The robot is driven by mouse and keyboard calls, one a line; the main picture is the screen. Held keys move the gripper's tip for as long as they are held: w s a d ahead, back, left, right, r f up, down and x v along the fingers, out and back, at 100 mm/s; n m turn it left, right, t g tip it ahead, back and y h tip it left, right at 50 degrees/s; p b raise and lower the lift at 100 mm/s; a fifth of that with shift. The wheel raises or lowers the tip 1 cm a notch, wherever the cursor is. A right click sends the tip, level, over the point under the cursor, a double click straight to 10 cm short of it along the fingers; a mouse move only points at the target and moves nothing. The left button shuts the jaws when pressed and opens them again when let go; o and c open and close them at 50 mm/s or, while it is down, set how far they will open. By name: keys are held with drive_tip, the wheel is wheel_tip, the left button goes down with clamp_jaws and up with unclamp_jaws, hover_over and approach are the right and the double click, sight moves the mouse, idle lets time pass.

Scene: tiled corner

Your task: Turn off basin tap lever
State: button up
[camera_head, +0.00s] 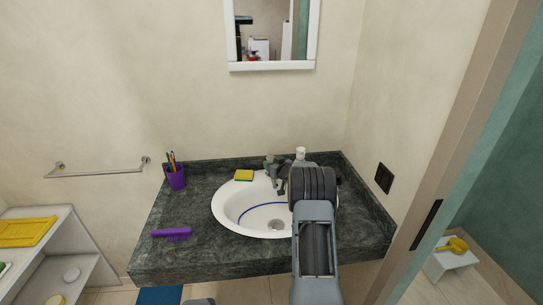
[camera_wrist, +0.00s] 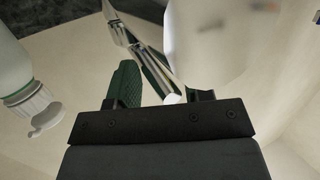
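The white oval basin (camera_head: 228,213) is set in a dark green stone counter, and a blue curved line runs across its bowl. Grey metal parts of the tap (camera_head: 270,163) show at the basin's back rim, close beside my gripper (camera_head: 281,184). I cannot clearly separate the tap lever from the gripper there, nor tell whether they touch. My arm covers the basin's right side. In the wrist view, one green textured finger of my gripper (camera_wrist: 160,92) shows. Shiny metal pieces lie ahead of it, and a blurred white shape hides much of the right side. The finger gap is unclear.
A white bottle (camera_head: 300,154) stands behind my wrist; a bottle with a grey cap (camera_wrist: 32,103) is close at left in the wrist view. A sponge (camera_head: 244,175), purple cup (camera_head: 175,178) and purple brush (camera_head: 172,233) are on the counter (camera_head: 200,250). A wall is at right.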

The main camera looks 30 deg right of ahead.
drive_tip(key=shift+s+d+r, duration=0.1)
drive_tip(key=shift+d+r, duration=0.05)
drive_tip(key=shift+s+r, duration=0.15)
drive_tip(key=shift+s, duration=0.4)
drive_tip(key=v, duration=0.6)
drive_tip(key=shift+s, duration=0.4)
